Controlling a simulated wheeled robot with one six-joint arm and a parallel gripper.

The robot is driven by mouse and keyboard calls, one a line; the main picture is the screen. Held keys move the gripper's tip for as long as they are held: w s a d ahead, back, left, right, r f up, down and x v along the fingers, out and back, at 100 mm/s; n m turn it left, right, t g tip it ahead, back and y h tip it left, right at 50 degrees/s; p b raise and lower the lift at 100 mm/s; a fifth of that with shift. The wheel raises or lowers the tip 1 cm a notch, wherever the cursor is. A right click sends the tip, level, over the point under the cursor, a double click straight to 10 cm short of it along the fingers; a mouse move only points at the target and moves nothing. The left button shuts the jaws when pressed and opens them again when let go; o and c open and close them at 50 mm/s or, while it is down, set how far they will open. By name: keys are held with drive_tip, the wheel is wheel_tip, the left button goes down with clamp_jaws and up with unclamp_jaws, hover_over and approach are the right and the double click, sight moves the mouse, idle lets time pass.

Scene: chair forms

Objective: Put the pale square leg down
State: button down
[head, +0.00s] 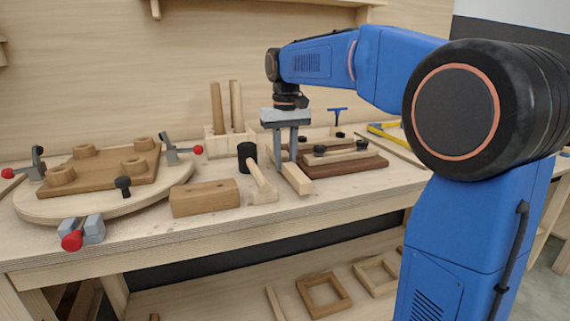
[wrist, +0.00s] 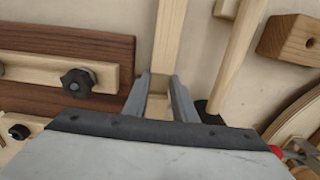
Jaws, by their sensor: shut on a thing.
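The pale square leg (head: 296,178) is a light wooden bar with a square section. My gripper (head: 286,160) points down over the bench and is shut on it. In the wrist view the leg (wrist: 170,35) runs from between the fingertips (wrist: 160,84) toward the top of the picture. In the head view it reaches toward the bench's front edge, low over or on the bench top (head: 330,200); I cannot tell whether it touches. The part of the leg behind the fingers is partly hidden.
A black-headed mallet (head: 262,183) lies close left of the leg, beside a brown block (head: 204,198). A dark board (head: 350,167) with a knobbed pale strip is close right. A rack (head: 214,144) of round legs stands behind. A round table (head: 120,205) with clamps is left.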

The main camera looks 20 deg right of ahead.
drive_tip(key=shift+f, duration=0.7)
drive_tip(key=c, duration=1.5)
unclamp_jaws()
drive_tip(key=shift+f, duration=0.1)
drive_tip(key=shift+o, duration=0.2)
